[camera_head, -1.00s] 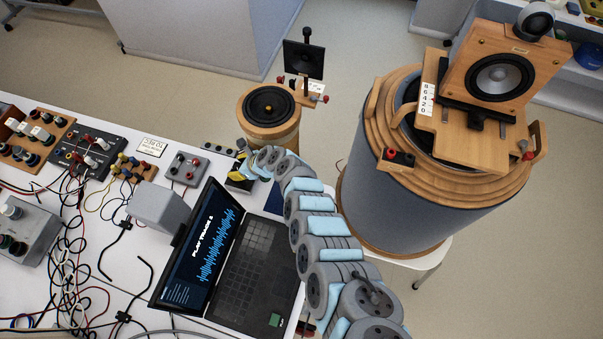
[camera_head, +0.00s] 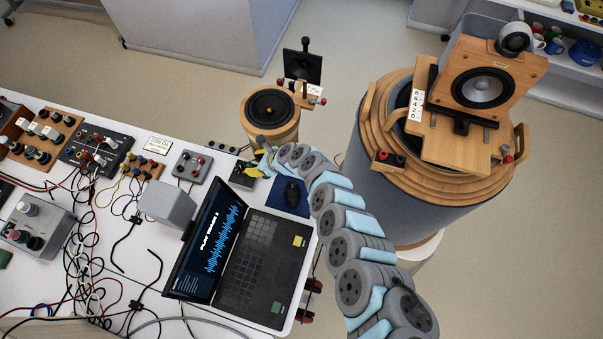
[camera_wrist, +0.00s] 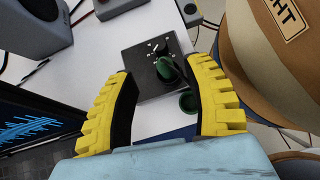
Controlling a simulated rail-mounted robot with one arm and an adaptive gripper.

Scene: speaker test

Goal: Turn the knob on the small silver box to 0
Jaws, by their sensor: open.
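My gripper (camera_wrist: 163,67) is open, with one yellow finger on each side of the view and the knob seen between the tips. I cannot tell whether the fingers touch it. In the head view the box (camera_head: 241,170) is at the table's far right corner, partly hidden by my gripper (camera_head: 262,163).
A wooden speaker stand (camera_head: 268,125) is just behind the corner; a large drum (camera_head: 385,205) stands right. Cables and a grey knobbed box (camera_head: 38,228) lie left.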

